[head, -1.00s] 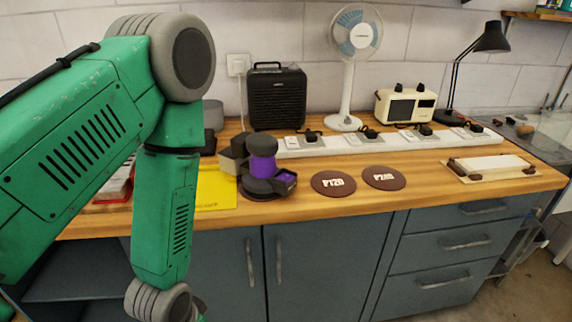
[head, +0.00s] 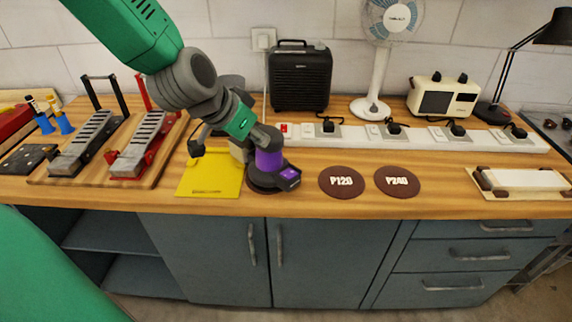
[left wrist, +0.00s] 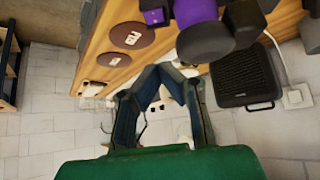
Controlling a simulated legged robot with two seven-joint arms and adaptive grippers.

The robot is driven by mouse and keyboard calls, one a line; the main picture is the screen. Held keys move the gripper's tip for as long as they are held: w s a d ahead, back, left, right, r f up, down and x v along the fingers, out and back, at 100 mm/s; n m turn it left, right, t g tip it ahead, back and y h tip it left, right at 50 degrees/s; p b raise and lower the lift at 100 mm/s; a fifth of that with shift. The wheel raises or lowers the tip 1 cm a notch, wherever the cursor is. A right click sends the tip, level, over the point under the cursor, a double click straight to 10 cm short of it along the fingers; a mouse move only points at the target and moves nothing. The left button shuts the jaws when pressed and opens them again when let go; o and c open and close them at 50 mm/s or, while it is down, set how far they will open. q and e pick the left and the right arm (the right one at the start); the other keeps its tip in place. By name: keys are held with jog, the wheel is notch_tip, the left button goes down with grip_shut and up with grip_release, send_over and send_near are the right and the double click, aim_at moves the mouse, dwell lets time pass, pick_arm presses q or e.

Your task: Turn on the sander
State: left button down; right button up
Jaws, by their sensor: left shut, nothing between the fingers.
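The sander (head: 268,163) stands on the bench, purple with a dark round base and a purple-marked dark part at its lower right. It also shows at the top of the left wrist view (left wrist: 195,12). My left gripper (left wrist: 160,76) is shut and empty, its fingertips together. In the head view its green hand (head: 241,121) is just behind and left of the sander's top, and its fingertips are hard to make out. I cannot tell whether it touches the sander. No switch on the sander can be made out. My right gripper is out of view.
A white power strip (head: 355,142) with several plugs runs behind the sander. Two brown discs, P120 (head: 341,182) and P240 (head: 397,182), lie to its right. A yellow sheet (head: 210,178) lies left. A black speaker (head: 300,80) and a white fan (head: 372,85) stand behind.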

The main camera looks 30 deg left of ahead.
pick_arm(q)
jog(key=shift+d, duration=0.1)
send_over(286, 175)
jog(key=f, duration=0.8)
jog(key=shift+s+a+f, duration=0.15)
jog(key=shift+a, duration=0.15)
jog(key=shift+s+f+b, duration=0.25)
jog(key=shift+f+b, duration=0.05)
jog(key=shift+f, duration=0.95)
jog(key=shift+d+f, duration=0.1)
jog(key=shift+f, duration=0.45)
jog(key=shift+s+f, duration=0.2)
jog(key=shift+f, duration=0.1)
